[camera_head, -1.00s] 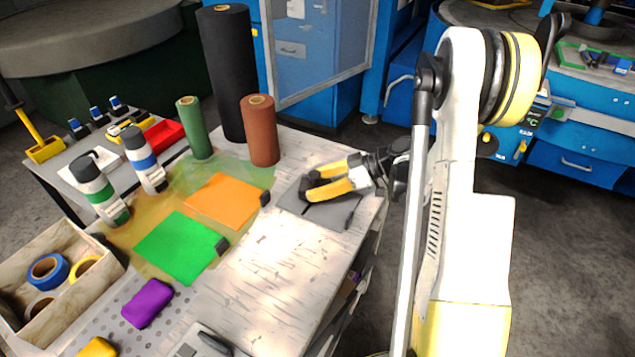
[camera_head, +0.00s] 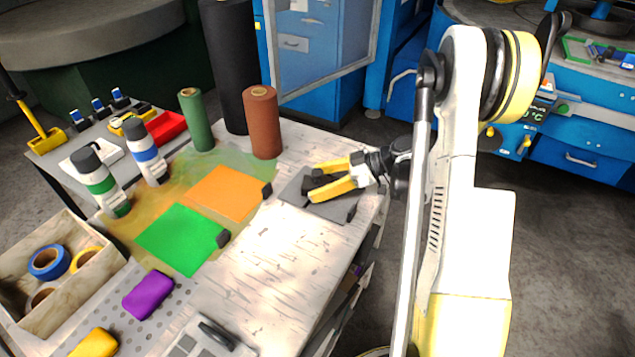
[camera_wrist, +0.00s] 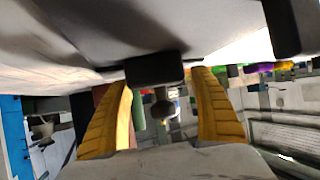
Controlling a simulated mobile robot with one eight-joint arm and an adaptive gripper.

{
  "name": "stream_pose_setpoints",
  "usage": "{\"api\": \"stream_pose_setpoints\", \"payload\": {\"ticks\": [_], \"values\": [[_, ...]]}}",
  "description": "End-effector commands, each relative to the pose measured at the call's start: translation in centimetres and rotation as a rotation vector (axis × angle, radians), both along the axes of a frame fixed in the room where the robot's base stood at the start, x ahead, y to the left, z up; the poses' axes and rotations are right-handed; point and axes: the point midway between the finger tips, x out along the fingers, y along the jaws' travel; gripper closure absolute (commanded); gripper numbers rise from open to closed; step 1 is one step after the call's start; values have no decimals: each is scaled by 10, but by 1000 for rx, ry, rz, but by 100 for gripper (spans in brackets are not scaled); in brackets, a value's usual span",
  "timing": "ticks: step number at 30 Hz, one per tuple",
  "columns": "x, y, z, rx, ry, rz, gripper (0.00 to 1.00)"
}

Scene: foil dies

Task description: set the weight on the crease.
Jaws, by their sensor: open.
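A dark block that looks like the weight (camera_head: 317,182) sits on the grey sheet (camera_head: 297,190) near the right edge of the workbench. In the wrist view the block (camera_wrist: 155,68) shows between my fingertips, against the pale grey surface. My gripper (camera_head: 312,181) is open, its yellow fingers on either side of the block. In the wrist view the fingers (camera_wrist: 165,82) look apart, with gaps beside the block. A second dark block (camera_head: 350,212) lies at the sheet's right edge. The crease is hidden around the block and fingers.
An orange sheet (camera_head: 226,194) and a green sheet (camera_head: 180,238) lie to the left, each with a dark block. Brown (camera_head: 263,125), green (camera_head: 197,120) and black rolls stand behind. Bare bench (camera_head: 275,260) lies in front.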

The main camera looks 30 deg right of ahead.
Motion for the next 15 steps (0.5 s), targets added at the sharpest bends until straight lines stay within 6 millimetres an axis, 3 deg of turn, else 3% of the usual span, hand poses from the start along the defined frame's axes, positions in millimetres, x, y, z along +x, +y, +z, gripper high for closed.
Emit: {"api": "stream_pose_setpoints", "payload": {"ticks": [15], "values": [[-50, -75, 52, 0, 1, -3, 27]]}}
